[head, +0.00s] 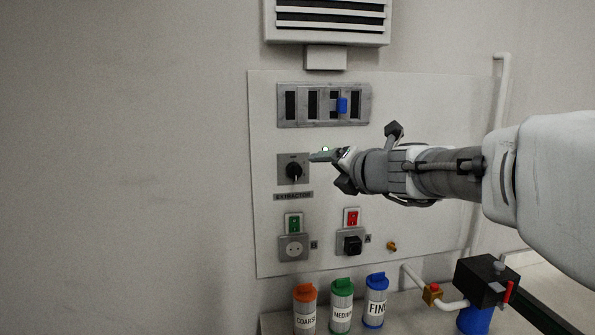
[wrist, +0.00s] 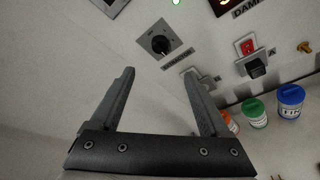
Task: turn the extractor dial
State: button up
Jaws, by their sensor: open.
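The extractor dial (head: 293,171) is a black knob on a grey square plate, on the white wall panel above an "EXTRACTOR" label (head: 293,195). In the wrist view the dial (wrist: 160,45) shows beyond the fingertips and between their lines, with nothing touching it. My gripper (head: 322,155) comes in from the right in the head view, its tips close to the right edge of the dial plate. In the wrist view my gripper (wrist: 158,75) is open and empty, its two fingers wide apart.
Lidded orange, green and blue jars (head: 376,302) stand below. The wall at left is clear.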

aim_at(298, 171)
jog(key=x, duration=1.7)
jog(key=shift+c, duration=0.3)
grip_shut()
